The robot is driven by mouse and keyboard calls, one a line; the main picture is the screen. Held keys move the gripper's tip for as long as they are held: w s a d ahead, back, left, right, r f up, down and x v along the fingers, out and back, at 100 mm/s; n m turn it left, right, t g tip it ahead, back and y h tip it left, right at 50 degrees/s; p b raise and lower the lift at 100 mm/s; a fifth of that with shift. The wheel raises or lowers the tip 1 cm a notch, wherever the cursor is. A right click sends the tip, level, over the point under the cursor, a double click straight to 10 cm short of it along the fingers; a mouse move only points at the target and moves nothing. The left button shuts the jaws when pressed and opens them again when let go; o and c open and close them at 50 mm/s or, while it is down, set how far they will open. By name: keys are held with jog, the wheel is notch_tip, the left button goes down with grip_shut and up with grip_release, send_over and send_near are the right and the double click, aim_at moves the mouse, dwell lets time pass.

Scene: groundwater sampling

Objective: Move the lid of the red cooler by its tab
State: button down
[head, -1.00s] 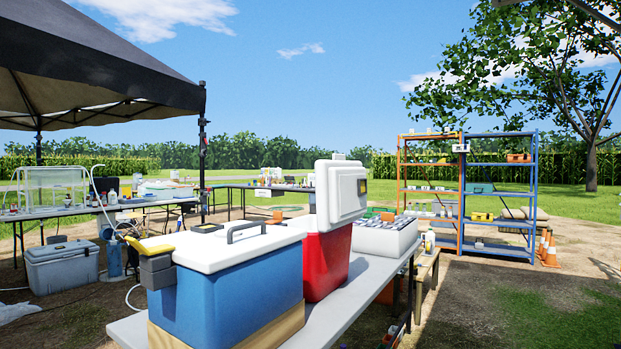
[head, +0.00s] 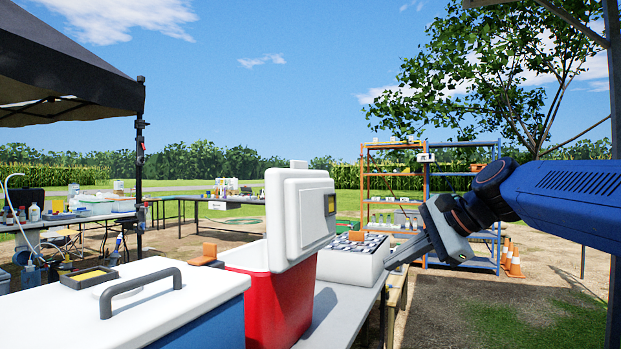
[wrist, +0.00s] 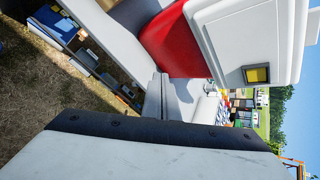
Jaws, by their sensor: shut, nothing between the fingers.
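The red cooler (head: 268,300) stands on the table behind the blue cooler. Its white lid (head: 302,218) stands raised, nearly upright, with a yellow-and-dark square on its side and a small white tab (head: 299,164) on its top edge. In the wrist view the red body (wrist: 175,45) and the lid (wrist: 245,30) show beyond my fingers. My gripper (head: 390,265) is right of the lid in the head view, apart from it. Its fingers (wrist: 157,95) are together and empty. The cooler's lower front is hidden by the blue cooler.
The blue cooler (head: 200,330) with a white lid and grey handle fills the near left; a dark tray (head: 90,278) lies on it. A white box of vials (head: 352,262) stands beyond the red cooler. Shelving (head: 395,190) and cones stand farther back. Open ground lies right of the table.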

jog(key=w+a+r+m+y, duration=0.3)
jog(key=w+a+r+m, duration=0.1)
jog(key=w+r, duration=0.65)
jog(key=m+y, duration=0.4)
jog(key=y, duration=0.1)
send_near(301, 163)
jog(key=x, duration=0.6)
jog(key=shift+a, duration=0.25)
jog(key=shift+a, duration=0.1)
